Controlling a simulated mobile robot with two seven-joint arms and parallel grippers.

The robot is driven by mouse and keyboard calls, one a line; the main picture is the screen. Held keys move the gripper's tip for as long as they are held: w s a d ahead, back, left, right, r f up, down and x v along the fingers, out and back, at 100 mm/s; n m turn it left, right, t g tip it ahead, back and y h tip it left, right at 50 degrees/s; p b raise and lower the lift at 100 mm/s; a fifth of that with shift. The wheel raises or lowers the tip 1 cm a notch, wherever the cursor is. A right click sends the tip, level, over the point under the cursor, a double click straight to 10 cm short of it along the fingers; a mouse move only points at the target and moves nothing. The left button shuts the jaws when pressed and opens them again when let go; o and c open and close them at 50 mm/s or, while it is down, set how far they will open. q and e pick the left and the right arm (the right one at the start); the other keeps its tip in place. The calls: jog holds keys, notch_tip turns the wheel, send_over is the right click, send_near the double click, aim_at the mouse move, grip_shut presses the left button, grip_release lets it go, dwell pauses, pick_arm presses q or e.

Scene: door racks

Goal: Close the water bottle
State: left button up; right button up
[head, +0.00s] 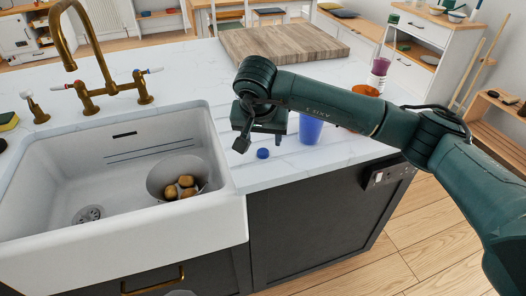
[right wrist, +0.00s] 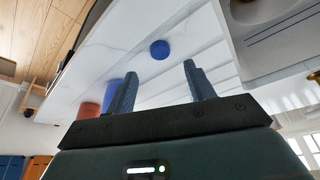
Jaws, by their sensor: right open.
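A small round blue cap (head: 263,153) lies on the white marble counter near its front edge, just right of the sink. It also shows in the right wrist view (right wrist: 160,49), ahead of and between the fingertips. A blue open-looking vessel (head: 311,128), likely the water bottle, stands upright right of the cap; its top is partly hidden by my right arm. It also shows in the right wrist view (right wrist: 113,90), beside one finger. My right gripper (head: 260,142) is open and empty above the counter, pointing down near the cap. My left gripper is out of view.
A white sink (head: 215,125) with a bowl of brown potatoes (head: 186,186) lies left of the cap. A brass tap (head: 88,97) stands behind it. A wooden board (head: 283,42), an orange bowl (head: 364,91) and a purple cup (head: 380,67) are farther back.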

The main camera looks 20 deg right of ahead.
aim_at(263, 151)
jog(key=p+x, duration=0.1)
jog(key=x, duration=0.4)
jog(key=shift+a+f, duration=0.1)
jog(key=shift+s, duration=0.1)
jog(key=c, duration=1)
